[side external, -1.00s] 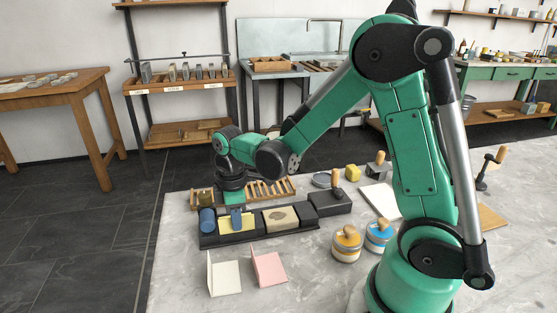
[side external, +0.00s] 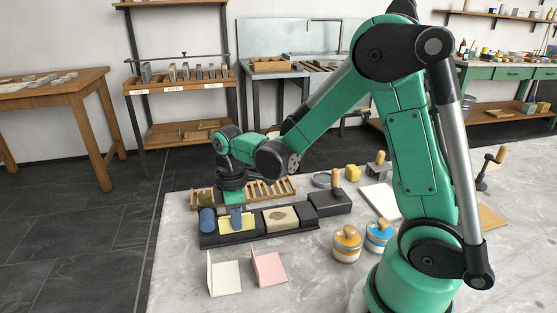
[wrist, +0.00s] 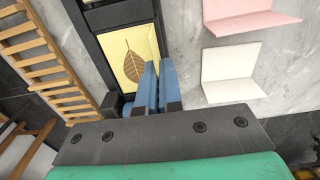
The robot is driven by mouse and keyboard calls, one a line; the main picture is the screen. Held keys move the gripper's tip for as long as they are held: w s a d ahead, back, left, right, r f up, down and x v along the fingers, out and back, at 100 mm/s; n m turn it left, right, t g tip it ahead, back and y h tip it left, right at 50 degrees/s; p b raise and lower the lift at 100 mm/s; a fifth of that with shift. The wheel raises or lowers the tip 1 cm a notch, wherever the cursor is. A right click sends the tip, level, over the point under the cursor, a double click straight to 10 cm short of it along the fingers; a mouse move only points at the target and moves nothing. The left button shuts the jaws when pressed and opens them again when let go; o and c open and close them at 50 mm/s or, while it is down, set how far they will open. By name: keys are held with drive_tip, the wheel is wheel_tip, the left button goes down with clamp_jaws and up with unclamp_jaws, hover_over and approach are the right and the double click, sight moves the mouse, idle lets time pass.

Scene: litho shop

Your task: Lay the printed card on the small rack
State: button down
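The printed card (wrist: 135,55) is yellow with a brown leaf print. It lies in a dark tray (wrist: 88,45), and its yellow face also shows in the side external view (side external: 225,222). My gripper (wrist: 156,66) points down at it, with two blue fingers close together at the card's edge; it also shows in the side external view (side external: 237,224). Whether the fingers pinch the card or have a small gap is unclear. The small slatted wooden rack (wrist: 62,73) stands beside the tray, behind it in the side external view (side external: 286,185).
A pink folded stand (side external: 268,268) and a cream one (side external: 225,277) are in front of the tray. A blue cylinder (side external: 207,220) sits at the tray's left end. Two lidded jars (side external: 346,243) (side external: 378,235) stand to the right. The table's front left is clear.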

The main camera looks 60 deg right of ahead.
drive_tip(key=shift+r, duration=2.5)
drive_tip(key=w+d, duration=0.7)
drive_tip(key=d, duration=0.4)
drive_tip(key=shift+s+f, duration=0.1)
drive_tip(key=shift+f, duration=2.95)
drive_tip(key=shift+f, duration=0.15)
